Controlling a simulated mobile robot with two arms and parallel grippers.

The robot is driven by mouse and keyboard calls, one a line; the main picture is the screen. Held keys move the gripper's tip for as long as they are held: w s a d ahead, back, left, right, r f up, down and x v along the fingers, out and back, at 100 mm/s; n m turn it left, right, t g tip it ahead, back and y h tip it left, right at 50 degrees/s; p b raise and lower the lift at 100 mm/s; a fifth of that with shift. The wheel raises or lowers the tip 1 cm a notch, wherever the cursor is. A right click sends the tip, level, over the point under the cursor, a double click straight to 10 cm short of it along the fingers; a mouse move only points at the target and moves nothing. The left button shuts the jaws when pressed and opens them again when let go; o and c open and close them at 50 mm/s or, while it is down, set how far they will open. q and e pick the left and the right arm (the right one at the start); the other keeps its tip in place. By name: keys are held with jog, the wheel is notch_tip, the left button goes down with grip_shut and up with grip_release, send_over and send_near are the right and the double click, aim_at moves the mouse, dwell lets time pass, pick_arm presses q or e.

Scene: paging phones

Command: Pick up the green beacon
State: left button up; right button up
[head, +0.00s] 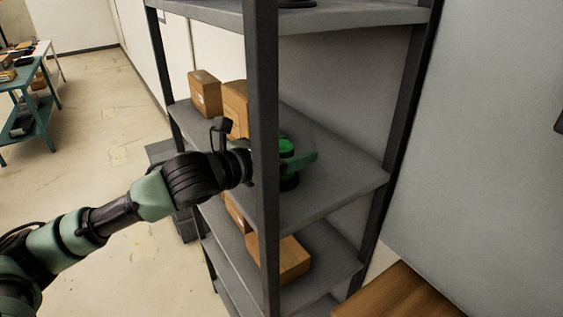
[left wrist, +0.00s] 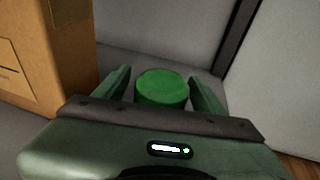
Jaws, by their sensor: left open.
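The green beacon (left wrist: 161,90) is a round, bright green, cylinder-like thing. In the left wrist view it sits between the two green fingers of my left gripper (left wrist: 160,77). The fingers are open, one on each side, with a small gap showing beside it. Its lower part is hidden behind the gripper body. In the head view, the beacon (head: 286,146) shows partly on the middle shelf, behind my left gripper (head: 298,160). The rack's front post hides part of the gripper. My right gripper is in neither view.
The grey shelf (head: 335,182) has a dark post (head: 264,120) close to my left arm. Cardboard boxes (head: 205,93) stand left of the beacon, and one box (left wrist: 40,50) is close by in the left wrist view. Another box (head: 285,260) lies below. Free shelf lies right.

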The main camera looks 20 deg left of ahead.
pick_arm(q)
jog(key=shift+w+d, duration=0.1)
jog(key=shift+w, duration=0.05)
grip_shut()
jog(key=shift+r, duration=0.1)
